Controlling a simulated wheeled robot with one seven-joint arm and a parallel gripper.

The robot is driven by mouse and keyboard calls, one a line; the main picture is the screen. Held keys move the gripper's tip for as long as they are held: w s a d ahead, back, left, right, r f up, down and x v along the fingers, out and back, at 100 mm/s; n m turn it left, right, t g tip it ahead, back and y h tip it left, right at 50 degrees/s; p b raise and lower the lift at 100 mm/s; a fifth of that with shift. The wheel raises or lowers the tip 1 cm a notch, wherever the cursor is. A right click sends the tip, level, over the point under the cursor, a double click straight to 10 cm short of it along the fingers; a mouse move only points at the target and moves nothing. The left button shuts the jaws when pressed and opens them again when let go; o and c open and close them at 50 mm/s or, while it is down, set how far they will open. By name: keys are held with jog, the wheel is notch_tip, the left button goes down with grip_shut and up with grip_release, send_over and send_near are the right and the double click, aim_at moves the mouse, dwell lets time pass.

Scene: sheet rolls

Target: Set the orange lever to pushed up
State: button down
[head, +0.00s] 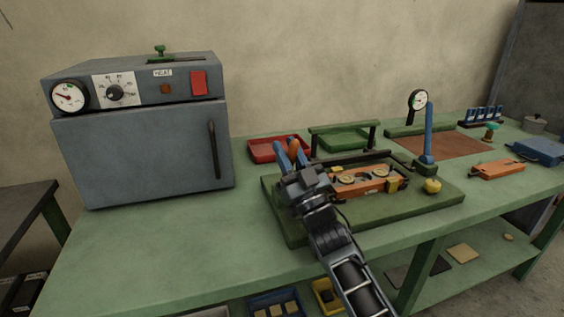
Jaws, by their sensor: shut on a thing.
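The orange lever (294,147) shows as a short orange piece at the left end of the sheet-roll machine on its green base plate (285,222). My gripper (289,151) reaches in from the front, its blue fingers on either side of the orange piece, shut on it. The lever stands roughly upright with a slight tilt; its lower part is hidden behind my gripper, so its exact setting cannot be told. An orange block with round brass parts (362,181) lies in the middle of the base plate.
A blue lever (428,132) stands upright at the machine's right, near a yellow knob (432,186). A grey oven (140,150) stands at left. Red (262,155) and green (345,143) trays lie behind. The green bench (150,245) is clear at front left.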

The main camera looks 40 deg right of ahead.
jog(key=shift+s+a+f+t+b, duration=0.1)
jog(key=shift+s+f+t+b, duration=0.15)
jog(key=shift+b, duration=0.4)
jog(key=shift+s+r, duration=0.1)
jog(key=shift+r, duration=0.05)
jog(key=c, duration=1)
grip_release()
notch_tip(320, 180, up, 5)
jog(key=shift+s+f, duration=0.1)
jog(key=shift+f, duration=0.05)
jog(key=o, duration=0.5)
jog(key=s+d+r, duration=0.1)
jog(key=s+d+r+p, duration=0.1)
jog(key=d, duration=0.1)
jog(key=s+d+r+p, duration=0.1)
jog(key=shift+s+d, duration=0.1)
jog(key=shift+d, duration=0.05)
jog(key=s+d+r+p, duration=0.1)
jog(key=s+d, duration=0.1)
jog(key=s+d+r+p, duration=0.1)
jog(key=s+d+r, duration=0.1)
jog(key=shift+d+r, duration=0.15)
jog(key=shift+d, duration=0.2)
jog(key=c, duration=0.5)
